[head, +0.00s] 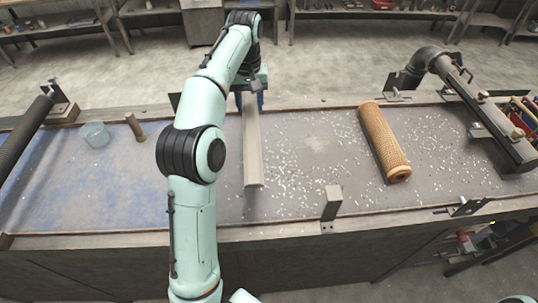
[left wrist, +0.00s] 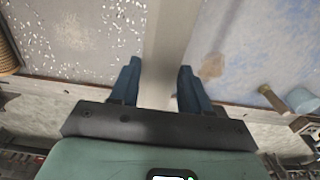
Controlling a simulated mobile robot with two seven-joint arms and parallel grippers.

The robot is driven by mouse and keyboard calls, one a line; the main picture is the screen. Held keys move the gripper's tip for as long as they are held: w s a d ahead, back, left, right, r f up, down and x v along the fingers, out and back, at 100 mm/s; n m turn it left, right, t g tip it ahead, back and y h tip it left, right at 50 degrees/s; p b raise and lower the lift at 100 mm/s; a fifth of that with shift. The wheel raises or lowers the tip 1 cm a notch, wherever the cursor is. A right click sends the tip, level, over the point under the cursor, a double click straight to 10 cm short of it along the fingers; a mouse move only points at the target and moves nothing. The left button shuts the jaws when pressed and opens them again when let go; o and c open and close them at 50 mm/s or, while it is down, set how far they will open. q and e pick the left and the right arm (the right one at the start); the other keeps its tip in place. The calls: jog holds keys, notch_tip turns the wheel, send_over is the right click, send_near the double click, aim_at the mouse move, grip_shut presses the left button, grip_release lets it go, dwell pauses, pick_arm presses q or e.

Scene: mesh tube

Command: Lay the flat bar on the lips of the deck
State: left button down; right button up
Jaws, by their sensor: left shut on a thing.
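The flat bar (head: 253,150) is a long pale grey strip running from my left gripper toward the front of the deck. My left gripper (head: 252,97) is at the deck's back edge, partly hidden by my arm, and shut on the bar's far end. In the left wrist view the bar (left wrist: 168,35) runs between the two blue fingers of the gripper (left wrist: 160,68). The deck (head: 310,185) is a grey, speckled bed with raised lips along its front (head: 400,208) and back. The bar's near end appears short of the front lip; its height is unclear. My right gripper is not in view.
An orange mesh tube (head: 384,142) lies on the deck at right. A clear cup (head: 95,134) and a small brown peg (head: 135,127) stand at left. A grey bracket (head: 332,203) rises at the front lip. A dark pipe arm (head: 485,115) overhangs the right end.

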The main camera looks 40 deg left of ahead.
pick_arm(q)
notch_tip(320, 180, down, 6)
jog(key=shift+s+r, duration=0.1)
jog(key=shift+r, duration=0.15)
notch_tip(320, 180, down, 14)
jog(key=shift+f+b, duration=0.15)
jog(key=shift+b, duration=1)
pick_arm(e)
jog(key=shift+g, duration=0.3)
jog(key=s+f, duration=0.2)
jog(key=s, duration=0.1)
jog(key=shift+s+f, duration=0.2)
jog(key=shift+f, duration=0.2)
pick_arm(q)
jog(key=shift+f, duration=0.1)
jog(key=shift+f, duration=0.15)
jog(key=c, duration=0.5)
grip_release()
